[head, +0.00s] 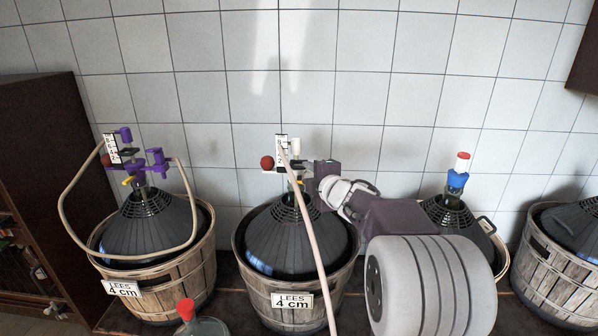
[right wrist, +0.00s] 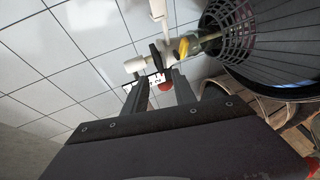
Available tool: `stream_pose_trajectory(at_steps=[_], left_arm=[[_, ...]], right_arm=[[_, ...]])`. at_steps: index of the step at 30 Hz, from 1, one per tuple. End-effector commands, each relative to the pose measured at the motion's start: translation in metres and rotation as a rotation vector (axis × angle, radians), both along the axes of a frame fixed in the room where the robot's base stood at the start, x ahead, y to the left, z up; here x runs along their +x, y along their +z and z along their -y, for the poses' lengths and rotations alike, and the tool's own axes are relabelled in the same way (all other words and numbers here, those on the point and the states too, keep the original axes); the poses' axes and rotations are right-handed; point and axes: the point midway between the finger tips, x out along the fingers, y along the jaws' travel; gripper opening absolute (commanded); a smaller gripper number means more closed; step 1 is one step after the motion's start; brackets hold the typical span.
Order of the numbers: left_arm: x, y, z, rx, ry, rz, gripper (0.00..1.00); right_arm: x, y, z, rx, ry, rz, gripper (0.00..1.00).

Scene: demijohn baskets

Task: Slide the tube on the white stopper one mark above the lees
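The white stopper (head: 298,165) sits on the neck of the middle demijohn (head: 283,240). A numbered scale card (head: 282,149) and a red knob (head: 267,162) are beside it. A pale tube (head: 312,235) runs from there down across the basket front. A label (head: 292,301) on that basket reads "LEES 4 cm". My right gripper (head: 318,186) is just right of the stopper. In the right wrist view its two fingers (right wrist: 161,85) are apart, with the card and red knob showing between and beyond them. Contact cannot be told. My left gripper is not in view.
At left, another basketed demijohn (head: 150,228) has purple fittings (head: 156,162), a looped tube and a "LEES 4 cm" label. A third (head: 450,213), with a blue and red stopper, is partly hidden by my arm. A fourth (head: 580,222) is far right. A dark cabinet (head: 45,150) stands left.

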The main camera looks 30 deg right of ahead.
Motion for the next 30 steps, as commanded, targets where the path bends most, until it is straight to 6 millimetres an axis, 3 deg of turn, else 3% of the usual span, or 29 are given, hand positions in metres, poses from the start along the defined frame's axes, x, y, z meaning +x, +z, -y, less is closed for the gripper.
stream_pose_trajectory(at_steps=[3, 9, 19, 23, 30], left_arm=[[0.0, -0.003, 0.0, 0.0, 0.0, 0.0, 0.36], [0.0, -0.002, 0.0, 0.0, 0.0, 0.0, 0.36], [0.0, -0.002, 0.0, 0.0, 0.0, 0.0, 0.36], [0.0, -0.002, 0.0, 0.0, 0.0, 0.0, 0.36], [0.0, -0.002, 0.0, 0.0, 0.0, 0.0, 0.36]], right_arm=[[0.026, -0.008, 0.003, 0.002, 0.002, -0.002, 0.32], [0.056, -0.014, 0.008, 0.001, 0.001, -0.002, 0.32], [0.063, -0.015, 0.009, 0.001, 0.0, -0.001, 0.32], [0.063, -0.015, 0.009, 0.001, 0.0, -0.001, 0.0], [0.063, -0.015, 0.009, 0.001, 0.0, -0.001, 0.0]])
